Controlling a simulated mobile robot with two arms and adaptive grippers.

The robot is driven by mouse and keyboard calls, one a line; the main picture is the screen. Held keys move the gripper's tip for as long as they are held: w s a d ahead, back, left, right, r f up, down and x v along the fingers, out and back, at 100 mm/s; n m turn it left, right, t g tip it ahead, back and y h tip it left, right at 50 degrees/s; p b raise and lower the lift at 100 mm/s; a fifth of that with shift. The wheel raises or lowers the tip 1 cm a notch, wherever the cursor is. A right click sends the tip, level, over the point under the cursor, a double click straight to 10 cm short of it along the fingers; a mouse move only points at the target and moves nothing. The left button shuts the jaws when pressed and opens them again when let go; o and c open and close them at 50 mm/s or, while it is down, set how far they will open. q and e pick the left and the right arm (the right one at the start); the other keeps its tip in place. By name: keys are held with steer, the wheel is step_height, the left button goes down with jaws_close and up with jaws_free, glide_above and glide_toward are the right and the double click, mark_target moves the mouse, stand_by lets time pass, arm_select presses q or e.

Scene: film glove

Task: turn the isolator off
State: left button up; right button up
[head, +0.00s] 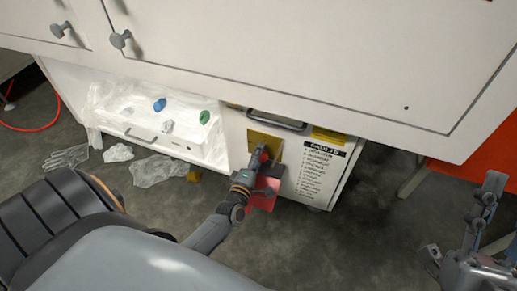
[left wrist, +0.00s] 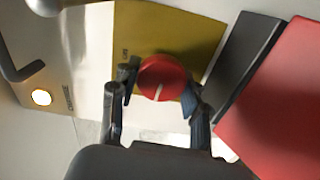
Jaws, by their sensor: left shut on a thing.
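The isolator's red rotary knob (left wrist: 163,78) has a pale pointer line and sits on a yellow plate (left wrist: 200,40) on the white cabinet front. In the head view the yellow plate (head: 262,143) is partly covered by my left arm, and a bit of the red knob (head: 265,156) shows. My left gripper (left wrist: 158,92) is shut on the red knob, with a finger on each side of it. My right gripper (head: 483,198) is empty at the right edge of the head view, away from the cabinet; I cannot tell its opening.
A red panel with a dark edge (left wrist: 280,100) stands close to the right of the knob. A FAULTS list (head: 318,172) is on the cabinet's right part. An open drawer (head: 150,128) with film lies to the left. Clear film gloves (head: 155,171) lie on the floor.

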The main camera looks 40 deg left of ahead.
arm_select(q)
steer(key=shift+n, duration=0.5)
steer(key=o, duration=1.1)
steer(key=shift+o, duration=0.2)
steer(key=v, duration=1.2)
